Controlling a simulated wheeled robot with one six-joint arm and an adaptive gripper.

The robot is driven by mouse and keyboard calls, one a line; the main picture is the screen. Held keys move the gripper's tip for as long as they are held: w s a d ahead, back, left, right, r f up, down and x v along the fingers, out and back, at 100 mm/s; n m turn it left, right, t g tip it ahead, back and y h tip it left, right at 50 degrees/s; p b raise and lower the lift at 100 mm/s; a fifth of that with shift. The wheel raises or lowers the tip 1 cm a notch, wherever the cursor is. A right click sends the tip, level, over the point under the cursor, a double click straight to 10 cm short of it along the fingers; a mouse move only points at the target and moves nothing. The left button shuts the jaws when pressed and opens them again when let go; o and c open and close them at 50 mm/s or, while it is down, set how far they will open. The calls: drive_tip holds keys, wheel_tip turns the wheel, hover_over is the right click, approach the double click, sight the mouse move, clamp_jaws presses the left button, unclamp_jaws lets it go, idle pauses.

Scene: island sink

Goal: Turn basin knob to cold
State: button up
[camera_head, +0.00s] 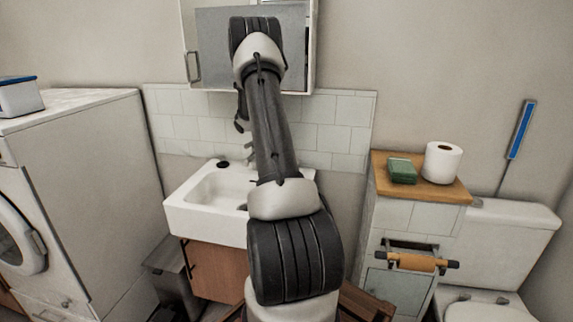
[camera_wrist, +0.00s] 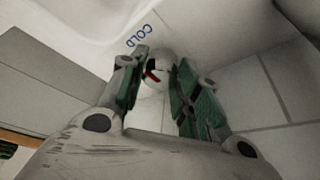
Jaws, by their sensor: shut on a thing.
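In the wrist view, the basin knob (camera_wrist: 158,68) is a small pale knob with a red mark on it. My gripper (camera_wrist: 155,72) has its two green-padded fingers on either side of the knob and is shut on it. Blue COLD lettering (camera_wrist: 139,36) is printed on the white surface just beyond the left fingertip. The white basin (camera_head: 180,217) stands against the wall in the head view. My arm reaches over it and hides the right part of the basin and most of my gripper. The knob cannot be made out in the head view.
A mirror cabinet (camera_head: 213,50) hangs above the basin, close behind my raised arm. A washing machine (camera_head: 85,180) stands at left. A tiled ledge with a wooden top (camera_head: 440,192), a toilet roll (camera_head: 441,162) and a green block (camera_head: 402,171) are at right, beside the toilet (camera_head: 515,230).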

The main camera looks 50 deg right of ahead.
drive_tip(key=o, duration=1)
